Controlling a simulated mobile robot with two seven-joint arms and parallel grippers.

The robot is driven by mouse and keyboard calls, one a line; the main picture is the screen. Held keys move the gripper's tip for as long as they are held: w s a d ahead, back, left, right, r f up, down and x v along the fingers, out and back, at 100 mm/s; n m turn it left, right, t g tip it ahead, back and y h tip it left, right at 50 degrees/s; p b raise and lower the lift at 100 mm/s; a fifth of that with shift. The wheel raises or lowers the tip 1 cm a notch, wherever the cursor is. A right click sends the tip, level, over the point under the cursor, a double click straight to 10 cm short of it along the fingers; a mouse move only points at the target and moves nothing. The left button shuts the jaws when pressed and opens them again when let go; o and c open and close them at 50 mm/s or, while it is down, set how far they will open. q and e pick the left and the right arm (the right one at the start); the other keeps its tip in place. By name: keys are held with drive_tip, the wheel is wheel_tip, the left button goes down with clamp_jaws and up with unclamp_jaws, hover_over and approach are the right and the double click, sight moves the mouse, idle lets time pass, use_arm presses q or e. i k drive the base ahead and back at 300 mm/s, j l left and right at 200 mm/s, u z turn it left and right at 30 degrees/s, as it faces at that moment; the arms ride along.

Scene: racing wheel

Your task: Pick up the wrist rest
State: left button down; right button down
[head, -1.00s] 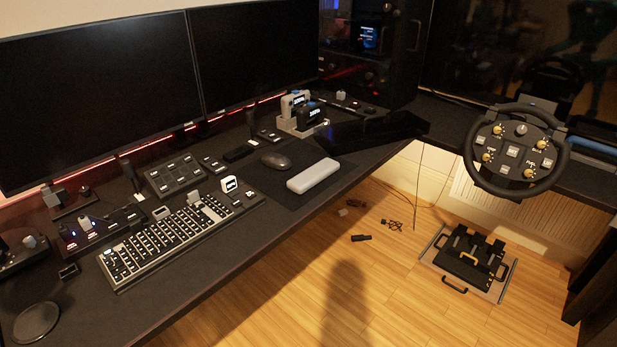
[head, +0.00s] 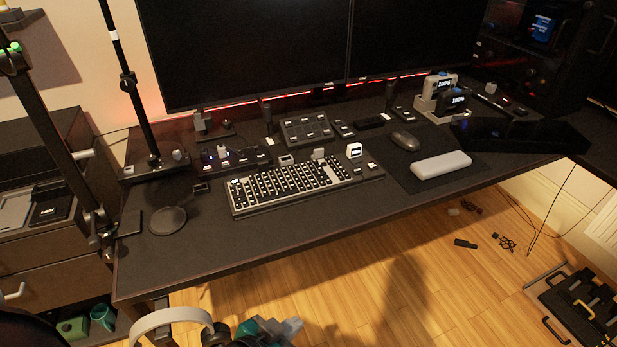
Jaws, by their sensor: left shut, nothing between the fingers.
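The wrist rest (head: 441,165) is a light grey, rounded bar. It lies on the dark mouse mat (head: 408,183) on the desk, just in front of the dark mouse (head: 405,140). My left gripper (head: 291,326) shows at the bottom edge, in front of the desk and well away from the wrist rest, toward the lower left of it. It is shut and empty, and partly cut off by the frame. My right gripper is not in view.
A keyboard (head: 290,187) lies left of the mat on the black desk (head: 205,250). Two monitors (head: 240,50) stand behind. A white dock (head: 434,100) and a dark flat box (head: 520,136) are at the right. A white curved band (head: 165,318) is beside my left gripper.

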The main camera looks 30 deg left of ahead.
sight(438, 165)
drive_tip(key=u, duration=0.4)
drive_tip(key=l+u, duration=0.15)
drive_tip(key=u, duration=0.25)
drive_tip(key=i+l+u, duration=0.1)
drive_tip(key=u, duration=0.25)
drive_tip(key=l+u, duration=0.1)
drive_tip(key=u, duration=0.3)
drive_tip(key=l+u, duration=0.35)
drive_tip(key=k+l+u, duration=0.1)
drive_tip(key=l+u, duration=0.3)
drive_tip(key=k+l+u, duration=0.1)
drive_tip(key=l, duration=0.2)
drive_tip(key=k+l+u, duration=0.15)
drive_tip(key=l, duration=0.15)
drive_tip(key=k+l+u, duration=0.1)
drive_tip(key=l, duration=0.15)
